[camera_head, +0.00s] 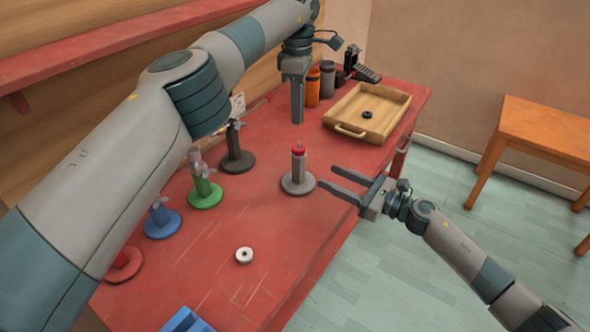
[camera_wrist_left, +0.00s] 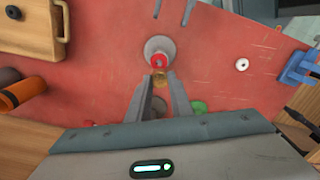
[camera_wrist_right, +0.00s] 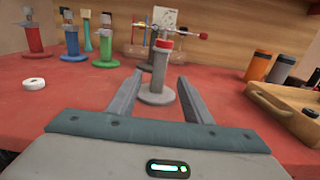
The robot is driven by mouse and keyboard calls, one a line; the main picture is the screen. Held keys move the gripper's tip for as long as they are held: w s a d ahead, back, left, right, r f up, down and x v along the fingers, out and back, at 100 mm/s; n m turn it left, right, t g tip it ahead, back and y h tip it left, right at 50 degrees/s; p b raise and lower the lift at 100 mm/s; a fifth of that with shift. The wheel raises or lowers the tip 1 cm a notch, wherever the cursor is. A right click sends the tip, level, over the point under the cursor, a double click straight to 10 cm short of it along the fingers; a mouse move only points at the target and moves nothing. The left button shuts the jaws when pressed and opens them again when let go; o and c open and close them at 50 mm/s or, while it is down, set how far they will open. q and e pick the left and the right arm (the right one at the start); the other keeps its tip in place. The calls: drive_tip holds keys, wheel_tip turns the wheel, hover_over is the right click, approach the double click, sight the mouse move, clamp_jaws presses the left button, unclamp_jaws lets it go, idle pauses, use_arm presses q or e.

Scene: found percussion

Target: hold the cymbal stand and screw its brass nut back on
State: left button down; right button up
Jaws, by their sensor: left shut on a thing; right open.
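The grey cymbal stand (camera_head: 297,184) with a red top stands upright on the red table. It also shows in the left wrist view (camera_wrist_left: 158,46) and between and beyond the fingers in the right wrist view (camera_wrist_right: 158,74). My left gripper (camera_head: 297,120) points down, above and behind the stand in the head view. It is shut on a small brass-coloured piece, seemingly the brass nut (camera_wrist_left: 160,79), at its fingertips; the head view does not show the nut. My right gripper (camera_head: 327,184) is open and level, its fingers pointing at the stand and just short of it.
Red, blue, green (camera_head: 205,195) and black (camera_head: 238,160) stands line the table's back left.

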sight(303, 165)
drive_tip(key=shift+d, duration=0.1)
drive_tip(key=shift+x, duration=6.1)
clamp_jaws()
